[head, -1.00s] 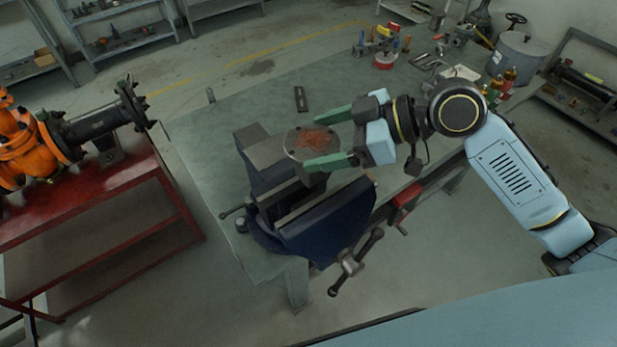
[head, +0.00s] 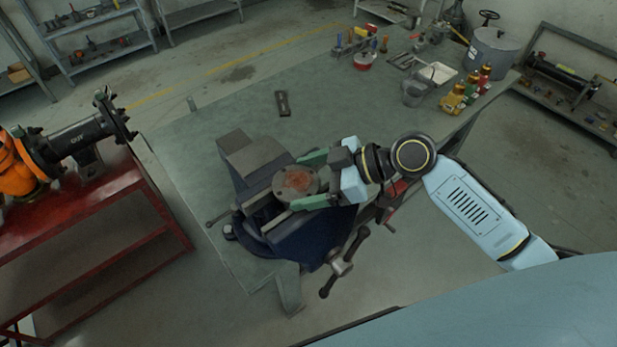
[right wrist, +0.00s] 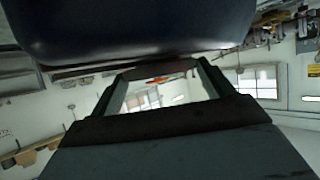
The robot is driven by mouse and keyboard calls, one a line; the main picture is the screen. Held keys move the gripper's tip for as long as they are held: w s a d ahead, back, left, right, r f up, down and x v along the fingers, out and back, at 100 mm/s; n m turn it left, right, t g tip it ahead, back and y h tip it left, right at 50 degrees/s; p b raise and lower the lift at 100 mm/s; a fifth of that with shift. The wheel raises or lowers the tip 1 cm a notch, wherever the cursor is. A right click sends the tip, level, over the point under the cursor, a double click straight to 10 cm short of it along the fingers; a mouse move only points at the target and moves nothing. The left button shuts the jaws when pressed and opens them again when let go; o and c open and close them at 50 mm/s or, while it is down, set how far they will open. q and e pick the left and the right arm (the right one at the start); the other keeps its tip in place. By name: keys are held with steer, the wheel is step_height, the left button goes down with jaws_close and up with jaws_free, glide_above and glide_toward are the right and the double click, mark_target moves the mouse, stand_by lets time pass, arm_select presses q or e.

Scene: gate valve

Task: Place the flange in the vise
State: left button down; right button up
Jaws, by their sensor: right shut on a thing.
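The flange (head: 297,181) is a round grey disc with a rusty orange centre, seen in the head view at the vise's jaw opening. My right gripper (head: 310,180) is shut on it, with one green finger on each side. The vise (head: 300,236) is dark blue with grey jaws and is fixed at the bench's near corner. I cannot tell whether the flange touches the jaws. In the right wrist view, the right gripper's fingers (right wrist: 160,85) frame a grey band with an orange patch, under a large dark rounded body. My left gripper is not in view.
The vise handle (head: 343,262) sticks out towards me. A dark flat piece (head: 282,103) lies on the green bench (head: 215,120). Tools, a clear container and coloured bottles (head: 455,97) stand at the bench's far right. A red table (head: 95,215) with an orange valve is at left.

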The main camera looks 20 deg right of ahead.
steer(key=shift+r, duration=0.15)
steer(key=o, duration=1.4)
steer(key=shift+f, duration=0.25)
steer(key=shift+o, duration=1.4)
steer(key=shift+r, duration=0.1)
steer(key=shift+d+r, duration=0.1)
steer(key=b+v, duration=0.1)
steer(key=v, duration=1.1)
steer(key=shift+b, duration=0.4)
